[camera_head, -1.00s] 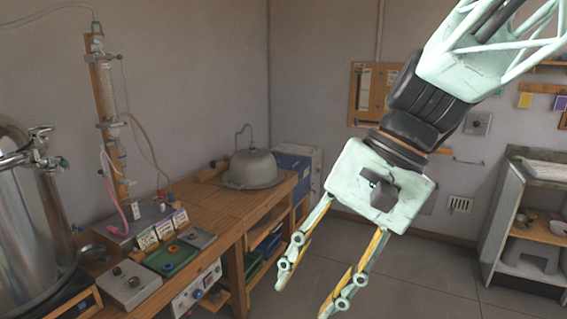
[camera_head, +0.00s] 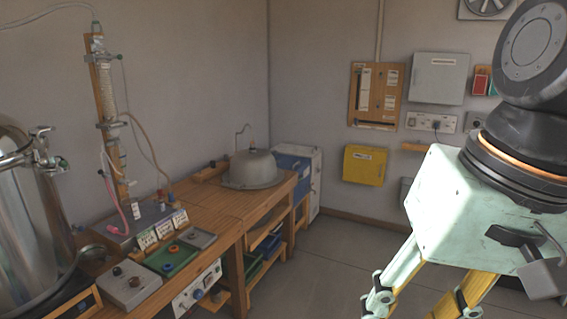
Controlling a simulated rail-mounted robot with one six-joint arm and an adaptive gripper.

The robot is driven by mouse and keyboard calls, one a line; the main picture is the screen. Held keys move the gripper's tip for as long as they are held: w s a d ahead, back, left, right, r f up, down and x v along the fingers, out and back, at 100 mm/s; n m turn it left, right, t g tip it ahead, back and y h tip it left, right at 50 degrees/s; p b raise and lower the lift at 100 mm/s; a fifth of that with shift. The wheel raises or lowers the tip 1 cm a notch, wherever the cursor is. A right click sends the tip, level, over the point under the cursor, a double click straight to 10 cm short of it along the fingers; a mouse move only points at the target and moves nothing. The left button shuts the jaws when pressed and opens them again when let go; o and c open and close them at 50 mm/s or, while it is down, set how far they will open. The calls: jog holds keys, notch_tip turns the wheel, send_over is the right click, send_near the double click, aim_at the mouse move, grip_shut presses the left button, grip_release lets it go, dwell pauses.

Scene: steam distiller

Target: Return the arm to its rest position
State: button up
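My gripper (camera_head: 410,304) is at the lower right of the head view, pale green with yellow finger parts. It hangs in the air to the right of the wooden bench, pointing down and left. The two fingers stand apart at their bases, and I see nothing between them. The fingertips are cut off by the bottom edge of the picture. The dark wrist and arm links above it are mine and fill the right edge.
A wooden bench (camera_head: 212,208) runs along the left, with a metal-domed pot (camera_head: 252,168), a control panel (camera_head: 172,257) and a large steel vessel (camera_head: 30,225). A yellow box (camera_head: 365,165) and a grey cabinet (camera_head: 439,78) hang on the back wall. The floor (camera_head: 330,262) between is clear.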

jog(key=s+d+n+t+h, duration=0.1)
jog(key=s+d, duration=0.2)
jog(key=d, duration=0.2)
jog(key=shift+s+d+r+t+h, duration=0.25)
jog(key=shift+s+r+t+h, duration=0.05)
jog(key=shift+r+t+h, duration=0.1)
jog(key=shift+c, duration=0.2)
dwell(1.8)
